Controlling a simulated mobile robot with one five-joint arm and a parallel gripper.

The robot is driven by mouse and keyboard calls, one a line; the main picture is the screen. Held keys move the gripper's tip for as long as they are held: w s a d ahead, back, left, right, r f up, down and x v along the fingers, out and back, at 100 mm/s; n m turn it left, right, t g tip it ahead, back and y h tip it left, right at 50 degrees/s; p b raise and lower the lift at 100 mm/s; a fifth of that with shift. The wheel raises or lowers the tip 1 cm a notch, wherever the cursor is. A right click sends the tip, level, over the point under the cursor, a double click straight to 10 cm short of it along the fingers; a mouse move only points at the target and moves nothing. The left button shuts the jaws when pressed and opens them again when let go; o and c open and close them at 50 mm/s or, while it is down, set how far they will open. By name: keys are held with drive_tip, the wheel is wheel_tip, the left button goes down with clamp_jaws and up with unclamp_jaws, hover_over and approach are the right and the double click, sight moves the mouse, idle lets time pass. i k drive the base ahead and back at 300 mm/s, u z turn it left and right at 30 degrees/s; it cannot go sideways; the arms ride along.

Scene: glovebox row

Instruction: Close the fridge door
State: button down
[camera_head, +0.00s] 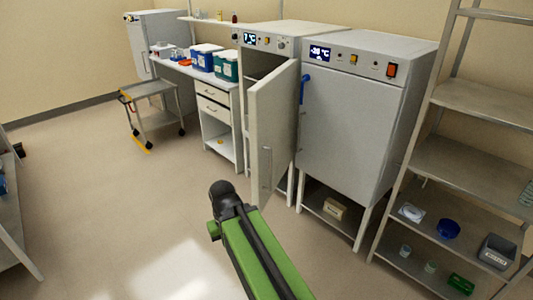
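The fridge (285,32) is the light grey cabinet with the "7 °C" display, left of the freezer. Its door (275,135) stands open, swung out into the room, with its hinge side by the freezer. A strip of the dark interior (258,73) shows left of the door's top; the door hides most of the rest. My green and black arm (255,255) rises from the bottom middle. It ends in view at a dark rounded joint, left of the door's lower part and apart from it in the picture. No gripper fingers show.
The freezer (350,120), reading "-36 °C", is closed, with a blue handle. A metal shelf rack (475,105) stands at right. A lab bench (212,78) with boxes and a cart (150,90) are at back left. Open floor (100,190) lies left of my arm.

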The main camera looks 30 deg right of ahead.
sight(271, 101)
drive_tip(key=u, duration=0.05)
drive_tip(key=i, duration=1)
drive_tip(key=u, duration=0.05)
